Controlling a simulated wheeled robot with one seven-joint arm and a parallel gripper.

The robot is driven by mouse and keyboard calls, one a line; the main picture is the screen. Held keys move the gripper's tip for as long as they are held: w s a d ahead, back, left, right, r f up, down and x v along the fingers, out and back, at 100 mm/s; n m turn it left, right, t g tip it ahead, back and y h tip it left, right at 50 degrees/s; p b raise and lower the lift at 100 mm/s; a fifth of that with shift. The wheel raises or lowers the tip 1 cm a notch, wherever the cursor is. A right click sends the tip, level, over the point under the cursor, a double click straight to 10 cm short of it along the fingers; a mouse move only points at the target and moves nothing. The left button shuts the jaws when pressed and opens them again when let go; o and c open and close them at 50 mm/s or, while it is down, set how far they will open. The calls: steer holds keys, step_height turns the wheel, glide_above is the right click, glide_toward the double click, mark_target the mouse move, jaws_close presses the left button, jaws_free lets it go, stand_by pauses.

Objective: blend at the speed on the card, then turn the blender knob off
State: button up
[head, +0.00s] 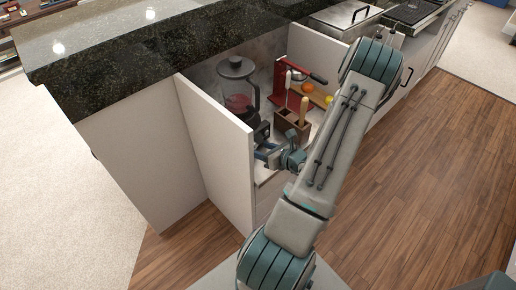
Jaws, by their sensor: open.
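The blender (238,88) stands in the open cabinet under the dark stone counter, in the head view. Its clear jug has a black lid and handle and red contents low inside. My gripper (262,152) is open, close in front of the blender's dark lower part. I cannot tell whether it touches anything. The blender knob and its setting are hidden or too small to make out. I cannot make out a speed card.
An open white cabinet door (220,155) stands left of my gripper. A brown wooden holder (289,124) with utensils and a red stand (291,88) are to the right of the blender. An orange (307,87) and a yellow fruit (328,100) lie farther right. The wood floor (430,190) is clear.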

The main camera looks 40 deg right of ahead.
steer(key=shift+x, duration=1.3)
steer(key=c, duration=1)
